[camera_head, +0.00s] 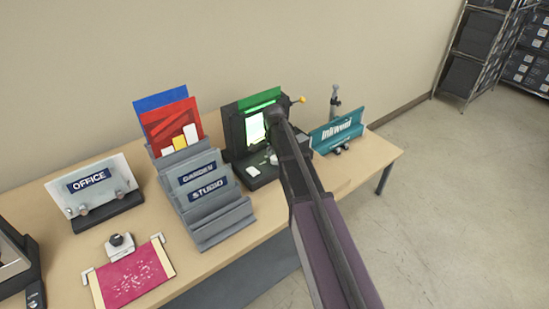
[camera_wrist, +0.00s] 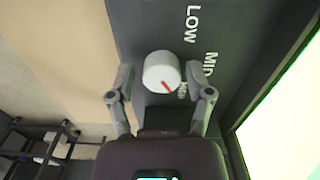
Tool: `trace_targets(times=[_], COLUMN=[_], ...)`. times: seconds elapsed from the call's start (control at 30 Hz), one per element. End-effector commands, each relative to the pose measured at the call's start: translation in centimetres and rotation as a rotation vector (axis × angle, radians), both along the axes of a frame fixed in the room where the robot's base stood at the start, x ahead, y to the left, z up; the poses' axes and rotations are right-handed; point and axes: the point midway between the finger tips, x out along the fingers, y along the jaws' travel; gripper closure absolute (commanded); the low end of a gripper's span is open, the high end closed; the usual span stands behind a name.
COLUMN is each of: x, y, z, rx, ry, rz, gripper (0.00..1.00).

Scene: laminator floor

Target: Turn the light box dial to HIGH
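The light box (camera_head: 233,133) is a dark unit with a glowing green-white panel at the back of the table. Its dark face (camera_wrist: 140,25) and bright panel (camera_wrist: 285,130) show in the wrist view. The dial (camera_wrist: 158,68) is a round white knob with a red mark pointing down and right. The words LOW and MID are printed to its right; lettering lower down is partly hidden by a finger. My gripper (camera_wrist: 160,82) is open, with one finger on each side of the dial and gaps visible. In the head view my arm hides the dial.
Left of the light box stands a grey rack (camera_head: 217,215) with GARDEN and STUDIO labels. An OFFICE sign holder (camera_head: 130,200) and a pink sheet (camera_head: 132,276) lie farther left. A teal sign (camera_head: 336,131) stands close on the right. Bare tabletop (camera_head: 375,155) shows at the right end.

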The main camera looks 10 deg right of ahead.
Motion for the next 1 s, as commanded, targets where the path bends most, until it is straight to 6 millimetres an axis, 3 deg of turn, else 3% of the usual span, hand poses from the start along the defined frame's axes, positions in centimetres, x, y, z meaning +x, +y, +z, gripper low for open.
trace_targets(times=[0.57,1.0], x=[0.18,0.16], y=[-0.03,-0.04], z=[0.04,0.04], rx=[-0.001,0.0], ry=[-0.004,-0.004], rz=[0.018,0.225], gripper=[0.18,0.18])
